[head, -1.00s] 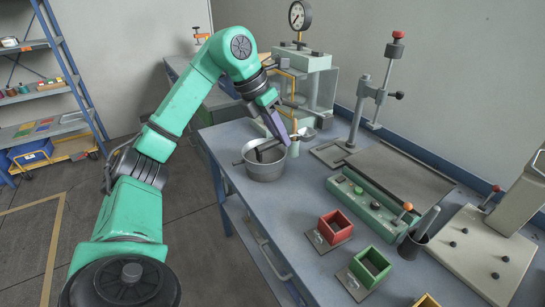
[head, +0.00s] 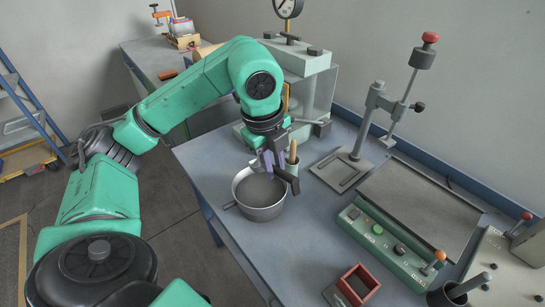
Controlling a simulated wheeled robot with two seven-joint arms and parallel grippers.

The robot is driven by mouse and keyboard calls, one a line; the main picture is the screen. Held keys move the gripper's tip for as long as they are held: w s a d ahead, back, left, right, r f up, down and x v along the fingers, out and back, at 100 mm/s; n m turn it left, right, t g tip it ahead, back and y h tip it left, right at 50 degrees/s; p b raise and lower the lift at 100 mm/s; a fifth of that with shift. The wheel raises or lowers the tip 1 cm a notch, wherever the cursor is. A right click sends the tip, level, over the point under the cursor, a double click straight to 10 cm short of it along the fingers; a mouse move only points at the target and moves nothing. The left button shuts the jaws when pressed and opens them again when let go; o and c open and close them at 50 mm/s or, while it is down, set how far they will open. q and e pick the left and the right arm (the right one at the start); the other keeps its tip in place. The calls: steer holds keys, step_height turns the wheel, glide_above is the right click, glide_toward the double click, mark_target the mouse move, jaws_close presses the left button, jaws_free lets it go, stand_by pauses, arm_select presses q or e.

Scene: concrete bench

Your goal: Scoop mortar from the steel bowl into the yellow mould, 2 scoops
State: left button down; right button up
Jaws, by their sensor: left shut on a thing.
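The steel bowl (head: 259,212) stands on the bench with grey mortar (head: 258,190) inside. My left gripper (head: 277,172) is over the bowl's far right rim, pointing down. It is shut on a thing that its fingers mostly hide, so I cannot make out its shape. A wooden handle (head: 293,150) stands upright in a pale cup just behind the gripper; whether it touches the fingers is unclear. The yellow mould is not in view. My right gripper is not in view.
A red mould (head: 357,284) sits at the front of the bench (head: 300,240). A green control box (head: 385,238) and a grey plate (head: 420,208) lie to the right. A press stand (head: 370,125) is behind. The bench between bowl and red mould is clear.

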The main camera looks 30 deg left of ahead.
arm_select(q)
steer(key=f+h+b, duration=0.1)
steer(key=f+b, duration=0.1)
steer(key=b, duration=0.1)
steer(key=shift+w+a+g+h, duration=0.1)
steer(key=shift+a+g+h, duration=0.2)
steer(key=shift+a+h, duration=0.1)
steer(key=a+f+h+b, duration=0.1)
steer(key=b, duration=0.1)
steer(key=w+a+f+g+h+b, duration=0.1)
steer(key=b, duration=0.1)
steer(key=shift+n, duration=0.3)
steer(key=shift+h, duration=0.4)
step_height(320, 180, down, 5)
steer(key=b, duration=0.3)
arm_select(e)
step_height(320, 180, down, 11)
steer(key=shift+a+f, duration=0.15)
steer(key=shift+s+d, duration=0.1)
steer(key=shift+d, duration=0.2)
